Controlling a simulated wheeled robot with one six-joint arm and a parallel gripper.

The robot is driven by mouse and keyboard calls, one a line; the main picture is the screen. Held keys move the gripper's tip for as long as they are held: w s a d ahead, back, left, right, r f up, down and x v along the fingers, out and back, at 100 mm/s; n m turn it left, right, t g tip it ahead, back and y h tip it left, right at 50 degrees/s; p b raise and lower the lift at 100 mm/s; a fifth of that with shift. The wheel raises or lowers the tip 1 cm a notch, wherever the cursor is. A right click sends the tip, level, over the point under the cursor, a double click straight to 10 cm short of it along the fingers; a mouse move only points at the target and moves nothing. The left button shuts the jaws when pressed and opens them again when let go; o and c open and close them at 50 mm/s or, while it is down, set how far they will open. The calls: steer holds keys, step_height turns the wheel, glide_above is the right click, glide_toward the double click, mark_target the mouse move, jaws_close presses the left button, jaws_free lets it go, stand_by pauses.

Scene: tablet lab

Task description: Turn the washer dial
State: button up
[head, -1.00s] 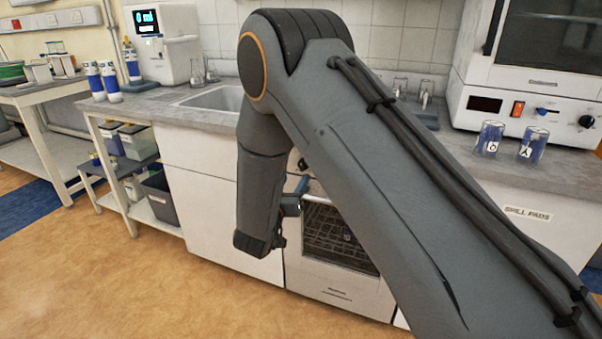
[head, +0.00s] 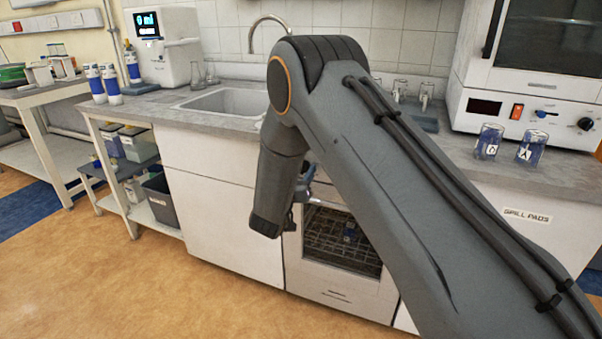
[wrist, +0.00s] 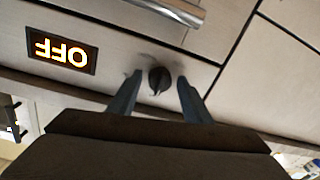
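The washer dial (wrist: 159,80) is a small dark round knob on the light front panel in the wrist view. My gripper (wrist: 158,88) is open, with one finger on each side of the dial and a visible gap to it on both sides. I cannot tell how far the fingertips are from the panel. A lit display (wrist: 62,51) reading OFF, seen upside down, is to the left of the dial. The washer (head: 340,240) shows in the head view under the counter with a glass door and a rack inside. My arm hides its upper panel and the dial there.
A metal bar handle (wrist: 175,10) is close above the dial in the wrist view. The counter has a sink (head: 225,102), two labelled glass jars (head: 488,142) and a white oven-like machine (head: 530,100). The floor (head: 190,295) before the cabinets is clear.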

steer(key=c, duration=0.8)
